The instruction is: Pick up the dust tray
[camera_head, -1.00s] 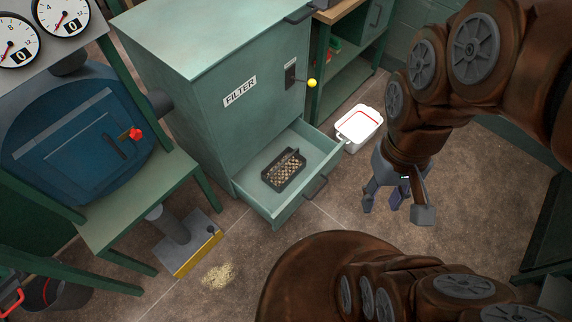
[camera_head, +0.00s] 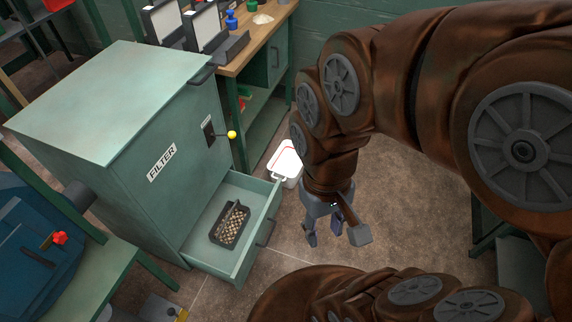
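The dust tray (camera_head: 231,224) is a small black tray with a handle across it and a light, grainy content. It lies in the open bottom drawer (camera_head: 217,259) of the green filter cabinet (camera_head: 150,150). My gripper (camera_head: 324,240) hangs to the right of the drawer, apart from it, pointing down. Its fingers look spread with nothing between them. My arm hides part of the floor behind it.
A white bin with a red line (camera_head: 286,163) stands on the floor behind the drawer. A wooden-topped workbench (camera_head: 254,47) is behind the cabinet. A green stand with blue equipment (camera_head: 30,245) is at left. Floor between drawer and gripper is clear.

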